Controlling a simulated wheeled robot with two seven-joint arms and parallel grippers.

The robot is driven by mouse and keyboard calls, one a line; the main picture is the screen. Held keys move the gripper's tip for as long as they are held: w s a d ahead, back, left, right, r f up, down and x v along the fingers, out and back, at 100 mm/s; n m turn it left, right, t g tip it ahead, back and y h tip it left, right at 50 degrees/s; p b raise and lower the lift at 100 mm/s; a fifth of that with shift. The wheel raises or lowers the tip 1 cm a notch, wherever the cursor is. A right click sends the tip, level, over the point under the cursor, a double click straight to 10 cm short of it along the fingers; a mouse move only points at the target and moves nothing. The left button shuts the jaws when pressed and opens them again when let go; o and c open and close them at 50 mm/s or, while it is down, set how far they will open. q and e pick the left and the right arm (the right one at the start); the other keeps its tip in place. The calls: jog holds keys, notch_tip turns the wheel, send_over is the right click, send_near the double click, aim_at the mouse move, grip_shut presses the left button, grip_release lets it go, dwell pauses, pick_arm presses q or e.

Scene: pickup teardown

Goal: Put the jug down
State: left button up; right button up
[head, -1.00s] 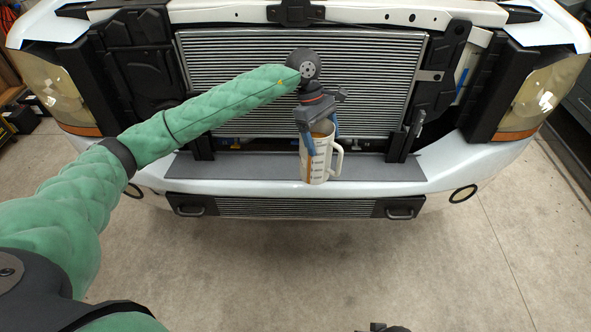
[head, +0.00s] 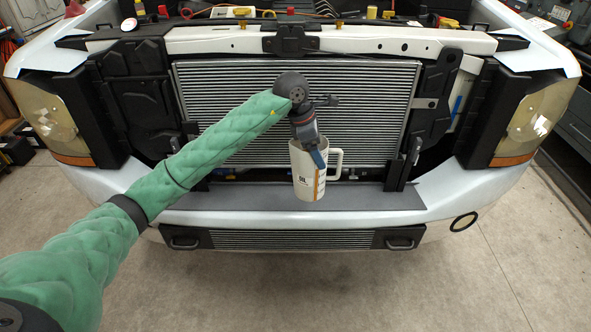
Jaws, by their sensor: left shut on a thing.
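The jug (head: 302,185) is a cream-coloured measuring jug with dark lettering, an orange stripe and a handle on its right. It is upright in front of the radiator (head: 230,115), its base over the grey ledge (head: 375,198) of the white bumper. I cannot tell whether the base touches the ledge. My left gripper (head: 318,158) comes from above and is shut on the jug at its upper wall. One blue finger shows against the jug's outside; the other is hidden. My right gripper is not in view.
The ledge is clear on both sides of the jug. Dark upright brackets (head: 395,175) stand at the radiator's lower corners. A white crossbar (head: 380,40) runs above, with small items behind it in the engine bay. Headlights (head: 520,118) flank the front.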

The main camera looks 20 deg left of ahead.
pick_arm(q)
jog(key=w+a+f+p, duration=0.3)
jog(key=w+a+f, duration=0.2)
jog(key=a+f, duration=0.2)
notch_tip(320, 180, down, 2)
jog(key=shift+w+a+f+p, duration=0.15)
jog(key=shift+a+f+p, duration=0.05)
jog(key=shift+a+p, duration=0.1)
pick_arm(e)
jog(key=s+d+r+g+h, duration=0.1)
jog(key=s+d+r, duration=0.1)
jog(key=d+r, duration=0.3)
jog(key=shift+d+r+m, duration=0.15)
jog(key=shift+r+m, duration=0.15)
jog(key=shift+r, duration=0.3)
pick_arm(q)
jog(key=shift+f, duration=0.1)
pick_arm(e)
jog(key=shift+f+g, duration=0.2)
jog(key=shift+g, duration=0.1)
pick_arm(q)
jog(key=o, duration=2)
jog(key=shift+d, duration=0.1)
